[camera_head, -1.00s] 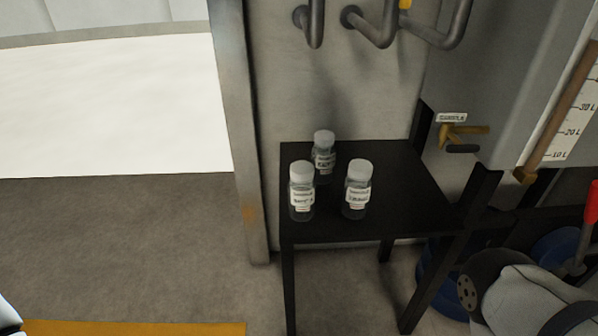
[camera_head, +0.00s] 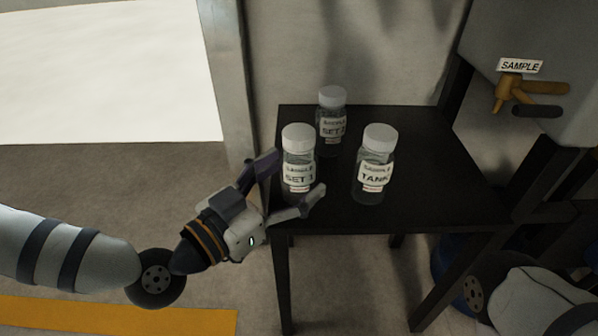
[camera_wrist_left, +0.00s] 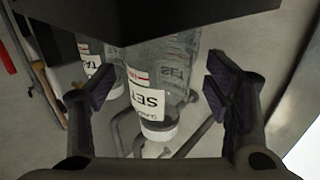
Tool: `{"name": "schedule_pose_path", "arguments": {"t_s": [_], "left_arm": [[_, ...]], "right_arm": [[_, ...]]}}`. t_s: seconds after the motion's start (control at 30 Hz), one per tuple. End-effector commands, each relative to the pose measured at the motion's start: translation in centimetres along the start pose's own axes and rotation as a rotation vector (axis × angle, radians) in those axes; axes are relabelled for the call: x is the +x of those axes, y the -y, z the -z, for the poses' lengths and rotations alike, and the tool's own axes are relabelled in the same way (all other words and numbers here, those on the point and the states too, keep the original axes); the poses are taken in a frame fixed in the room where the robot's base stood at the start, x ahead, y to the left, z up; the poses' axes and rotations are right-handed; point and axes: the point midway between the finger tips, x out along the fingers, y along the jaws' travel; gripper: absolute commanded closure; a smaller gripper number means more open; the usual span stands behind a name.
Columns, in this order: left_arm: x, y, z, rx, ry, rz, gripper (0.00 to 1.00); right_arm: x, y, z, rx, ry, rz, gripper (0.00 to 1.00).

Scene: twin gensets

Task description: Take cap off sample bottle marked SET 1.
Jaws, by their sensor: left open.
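The SET 1 bottle (camera_head: 299,172) is clear with a white label and stands upright at the table's left front. Its white cap (camera_head: 298,137) is on. In the left wrist view the bottle (camera_wrist_left: 155,72) appears upside down, with its cap (camera_wrist_left: 160,131) low in the picture. My left gripper (camera_head: 297,174) is open, with one finger left of the bottle and the other at its lower front right. In the wrist view the fingers (camera_wrist_left: 160,92) show on either side of the bottle, with gaps. I cannot tell how deep it sits between them. My right gripper is not in view.
The SET 2 bottle (camera_head: 331,120) stands close behind, and the TANK bottle (camera_head: 375,168) to the right, both capped. The black table (camera_head: 440,195) is clear at its right. A brass tap (camera_head: 508,90) under a SAMPLE sign sticks out at upper right.

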Motion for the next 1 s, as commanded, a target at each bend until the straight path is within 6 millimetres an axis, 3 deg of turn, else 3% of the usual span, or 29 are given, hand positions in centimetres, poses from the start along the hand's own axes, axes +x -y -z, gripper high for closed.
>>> {"name": "schedule_pose_path", "arguments": {"t_s": [0.1, 0.33, 0.57, 0.87, 1.0], "left_arm": [[1.6, -0.1, -0.2, -0.001, 0.002, -0.002, 0.29], [1.8, -0.1, -0.1, -0.001, 0.002, -0.001, 0.29], [1.8, -0.1, -0.1, -0.001, 0.002, -0.001, 0.79], [1.8, -0.1, 0.0, -0.001, 0.002, -0.001, 0.79], [1.8, -0.1, 1.5, 0.001, -0.001, -0.002, 0.79]], "right_arm": [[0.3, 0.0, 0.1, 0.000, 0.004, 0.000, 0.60], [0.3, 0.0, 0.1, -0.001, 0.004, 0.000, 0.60], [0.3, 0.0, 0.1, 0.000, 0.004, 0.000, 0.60], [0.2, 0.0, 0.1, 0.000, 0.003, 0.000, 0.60], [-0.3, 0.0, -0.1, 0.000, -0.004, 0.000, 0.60]]}}
